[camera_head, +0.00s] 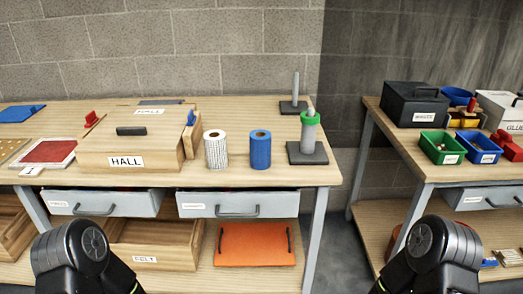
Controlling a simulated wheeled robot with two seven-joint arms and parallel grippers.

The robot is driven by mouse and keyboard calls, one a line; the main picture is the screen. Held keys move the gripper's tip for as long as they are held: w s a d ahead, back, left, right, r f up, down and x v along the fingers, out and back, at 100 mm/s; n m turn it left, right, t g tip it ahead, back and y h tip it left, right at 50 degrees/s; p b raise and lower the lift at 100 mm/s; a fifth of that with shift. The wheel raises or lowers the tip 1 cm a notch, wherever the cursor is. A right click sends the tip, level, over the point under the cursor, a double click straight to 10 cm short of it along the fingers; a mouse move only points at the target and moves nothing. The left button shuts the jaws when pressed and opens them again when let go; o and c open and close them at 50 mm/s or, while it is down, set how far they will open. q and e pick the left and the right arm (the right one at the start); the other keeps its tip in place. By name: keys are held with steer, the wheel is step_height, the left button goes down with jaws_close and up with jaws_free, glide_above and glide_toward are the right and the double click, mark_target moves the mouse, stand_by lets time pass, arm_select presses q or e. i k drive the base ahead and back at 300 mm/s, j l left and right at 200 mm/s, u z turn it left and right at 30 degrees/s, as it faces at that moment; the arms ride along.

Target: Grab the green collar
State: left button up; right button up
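The green collar (310,118) sits around the upper part of a grey upright cylinder (308,138) on a dark square base (307,158). This stand is near the right end of the left workbench. A pale tip shows above the collar. Only black rounded links of my two arms show, at the bottom left and bottom right. Neither of my grippers is in view.
A white patterned roll (215,150) and a blue roll (260,151) stand left of the collar's stand. A thinner post (295,90) stands behind it. A wooden HALL box (130,153) is further left. A gap separates this bench from the right bench (400,150).

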mark_target(304, 119)
steer(key=i+l, duration=0.25)
steer(key=l, duration=0.2)
steer(key=i+l, duration=0.25)
steer(key=l, duration=0.2)
steer(key=i+l, duration=0.25)
steer(key=l, duration=0.2)
steer(key=i+l, duration=0.25)
steer(key=l, duration=0.2)
steer(key=i+l, duration=0.25)
steer(key=l, duration=0.2)
steer(key=i+l, duration=0.25)
steer(key=l, duration=0.2)
